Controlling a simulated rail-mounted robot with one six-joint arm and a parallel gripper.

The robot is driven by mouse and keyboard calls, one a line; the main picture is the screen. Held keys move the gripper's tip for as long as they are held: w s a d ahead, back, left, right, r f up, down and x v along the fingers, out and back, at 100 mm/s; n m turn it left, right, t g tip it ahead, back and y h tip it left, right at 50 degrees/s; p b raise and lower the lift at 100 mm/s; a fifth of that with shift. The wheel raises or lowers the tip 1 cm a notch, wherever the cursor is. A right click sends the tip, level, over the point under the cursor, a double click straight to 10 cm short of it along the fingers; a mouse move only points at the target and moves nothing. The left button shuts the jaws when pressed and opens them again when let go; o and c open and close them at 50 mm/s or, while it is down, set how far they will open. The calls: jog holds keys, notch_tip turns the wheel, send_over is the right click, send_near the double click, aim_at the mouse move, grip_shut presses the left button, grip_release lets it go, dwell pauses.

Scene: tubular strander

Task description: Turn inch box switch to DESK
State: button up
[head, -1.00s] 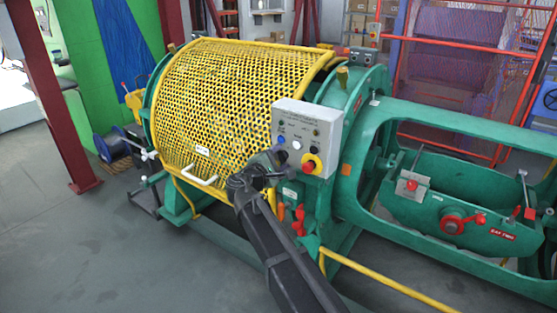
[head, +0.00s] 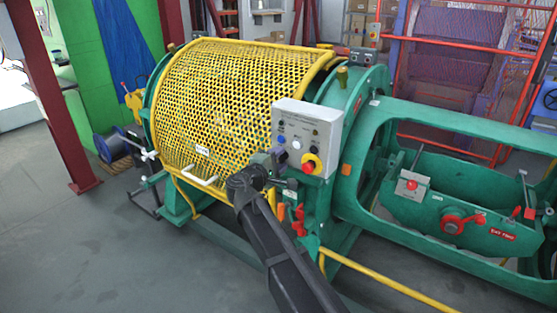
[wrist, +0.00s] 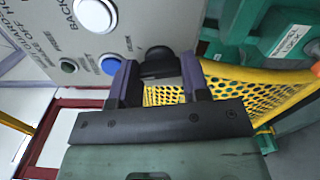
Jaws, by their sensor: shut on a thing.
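A grey control box (head: 306,135) stands on the machine's front, with several buttons and a red-and-yellow stop button (head: 310,164). In the wrist view its panel (wrist: 125,25) shows close up at the top left, with upside-down labels. A black switch knob (wrist: 159,62) sits at the panel's lower edge, between the fingers of my gripper (wrist: 160,76). The gripper is shut on it. Which way the knob points cannot be read, and I see no DESK label. In the head view my gripper (head: 276,160) is at the box's lower left, its fingers too small to make out.
A blue button (wrist: 110,65) and a white button (wrist: 94,14) are close to the fingers. The yellow mesh guard (head: 215,105) lies left of the box. Red handles (head: 298,220) hang below it. Floor in front is open.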

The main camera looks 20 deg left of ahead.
jog(key=m, duration=0.4)
jog(key=shift+m, duration=2)
jog(key=o, duration=0.9)
jog(key=v, duration=1)
jog(key=shift+s+a, duration=0.1)
jog(key=shift+s, duration=0.3)
